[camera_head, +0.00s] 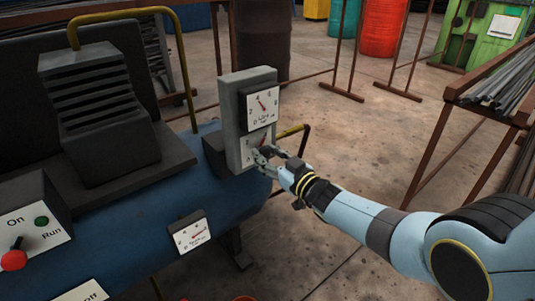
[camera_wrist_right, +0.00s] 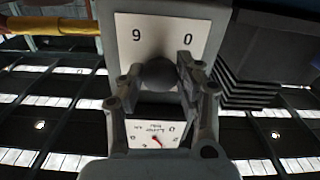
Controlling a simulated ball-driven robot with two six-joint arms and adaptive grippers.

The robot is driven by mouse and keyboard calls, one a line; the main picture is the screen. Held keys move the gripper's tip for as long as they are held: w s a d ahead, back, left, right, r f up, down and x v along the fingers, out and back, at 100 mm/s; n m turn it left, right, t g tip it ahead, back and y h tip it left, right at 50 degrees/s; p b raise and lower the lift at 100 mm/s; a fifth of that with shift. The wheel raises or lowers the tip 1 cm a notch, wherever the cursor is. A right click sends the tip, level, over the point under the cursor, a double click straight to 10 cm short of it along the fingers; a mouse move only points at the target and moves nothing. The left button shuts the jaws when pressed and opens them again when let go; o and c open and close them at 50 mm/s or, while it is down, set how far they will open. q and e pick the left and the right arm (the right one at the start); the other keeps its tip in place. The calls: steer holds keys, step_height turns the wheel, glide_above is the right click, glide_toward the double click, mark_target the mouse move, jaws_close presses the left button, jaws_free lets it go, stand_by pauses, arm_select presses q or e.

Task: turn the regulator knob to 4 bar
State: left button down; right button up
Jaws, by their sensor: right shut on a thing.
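The regulator is a grey upright box (camera_head: 234,118) on the blue compressor tank. Its upper face carries a white line gauge (camera_head: 262,104) with a red needle pointing up and slightly left. Below is a white dial plate (camera_head: 250,147), mostly covered by my right gripper (camera_head: 265,157). In the right wrist view the picture is upside down: the dark round knob (camera_wrist_right: 158,73) sits between the fingers of my right gripper (camera_wrist_right: 160,78), which is shut on it. The plate (camera_wrist_right: 150,30) shows a 6 and a 0 there; the knob's pointer is hidden. My left gripper is out of view.
The blue tank (camera_head: 150,225) carries a second gauge (camera_head: 191,234), a dark finned block (camera_head: 95,95) and a switch panel with a red knob (camera_head: 14,260). A rack of metal bars (camera_head: 505,90) stands right. Open concrete floor lies between.

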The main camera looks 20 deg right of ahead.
steer(key=shift+s+f+m, duration=0.1)
steer(key=shift+f+m, duration=0.05)
steer(key=shift+m, duration=0.45)
steer(key=o, duration=1)
steer(key=shift+o, duration=0.9)
steer(key=v, duration=1.2)
